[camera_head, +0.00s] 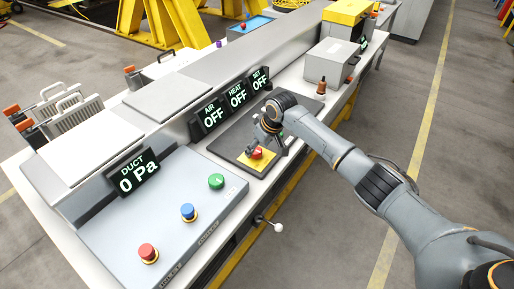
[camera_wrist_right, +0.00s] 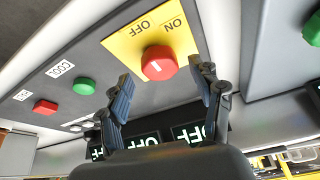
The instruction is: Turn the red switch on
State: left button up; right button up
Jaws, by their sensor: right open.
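The red switch (camera_head: 257,153) is a round red knob on a yellow plate (camera_head: 246,164), set in a dark panel on the long console. In the right wrist view the red switch (camera_wrist_right: 158,63) shows a short white mark, and the yellow plate (camera_wrist_right: 120,43) carries the words ON and OFF upside down. My right gripper (camera_head: 268,138) is over the switch. In the wrist view its two open fingers (camera_wrist_right: 164,88) stand apart, one to each side below the knob, with nothing between them. My left gripper is not in view.
Displays read AIR OFF (camera_head: 212,116), HEAT OFF and SET OFF; another reads DUCT 0 Pa (camera_head: 137,174). Green (camera_head: 216,181), blue (camera_head: 188,212) and red (camera_head: 148,253) push buttons sit on the left panel. A lever with a white ball (camera_head: 279,228) sticks out in front.

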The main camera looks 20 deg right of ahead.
jog(key=shift+x, duration=0.85)
jog(key=shift+c, duration=0.2)
jog(key=c, duration=1.1)
jog(key=shift+a+r+m+p, duration=0.1)
jog(key=shift+r+m+p, duration=0.1)
jog(key=shift+m+p, duration=0.4)
jog(key=m+p, duration=0.1)
jog(key=p, duration=0.1)
jog(key=m+h+p, duration=0.1)
jog(key=p, duration=0.1)
jog(key=shift+s+a+r+m, duration=0.1)
jog(key=shift+s+m, duration=0.05)
jog(key=shift+m, duration=0.15)
jog(key=shift+a+m+h+p, duration=0.1)
jog(key=shift+m+h+p, duration=0.4)
jog(key=shift+m+p, duration=0.35)
jog(key=m, duration=0.1)
jog(key=m+h, duration=0.1)
jog(key=shift+a+f+m+p, duration=0.1)
jog(key=shift+f+m+p, duration=0.15)
jog(key=shift+m+p, duration=0.15)
jog(key=shift+m+h, duration=0.7)
jog(key=shift+m, duration=1.15)
